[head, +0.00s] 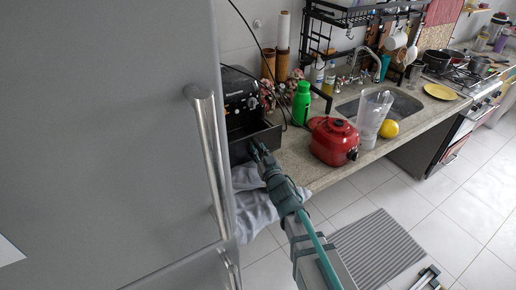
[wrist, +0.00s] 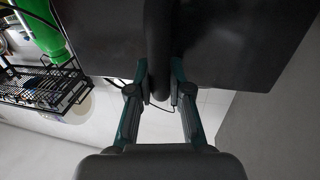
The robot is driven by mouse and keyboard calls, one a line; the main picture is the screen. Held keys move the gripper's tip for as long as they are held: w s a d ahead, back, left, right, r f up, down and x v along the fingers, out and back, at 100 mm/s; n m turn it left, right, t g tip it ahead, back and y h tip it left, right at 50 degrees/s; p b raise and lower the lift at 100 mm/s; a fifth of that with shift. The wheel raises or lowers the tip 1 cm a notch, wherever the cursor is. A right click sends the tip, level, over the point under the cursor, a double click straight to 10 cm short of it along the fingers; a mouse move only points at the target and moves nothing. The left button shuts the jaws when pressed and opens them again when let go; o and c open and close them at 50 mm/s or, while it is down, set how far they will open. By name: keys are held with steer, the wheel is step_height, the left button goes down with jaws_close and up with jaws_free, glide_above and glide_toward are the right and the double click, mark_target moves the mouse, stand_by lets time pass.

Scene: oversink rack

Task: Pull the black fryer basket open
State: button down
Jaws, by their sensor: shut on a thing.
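The black fryer (head: 237,88) stands on the counter at the left, partly hidden by the fridge. Its black basket (head: 263,137) juts out of the front, with its dark open top showing below the control knobs. My gripper (head: 258,150) is at the basket's front, over the counter's front edge. In the wrist view the dark basket front (wrist: 245,45) spans the top, and its black handle (wrist: 158,45) runs between the two fingers of my gripper (wrist: 159,75). The fingers are shut on the handle from both sides.
The fridge door (head: 110,130) with its long handle (head: 208,150) is close on the left. A green bottle (head: 301,104), red appliance base (head: 333,141) and clear jug (head: 373,118) stand right of the fryer. A grey cloth (head: 252,207) hangs below.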

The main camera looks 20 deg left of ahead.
steer(key=c, duration=1.1)
jaws_free()
steer(key=shift+r, duration=4.95)
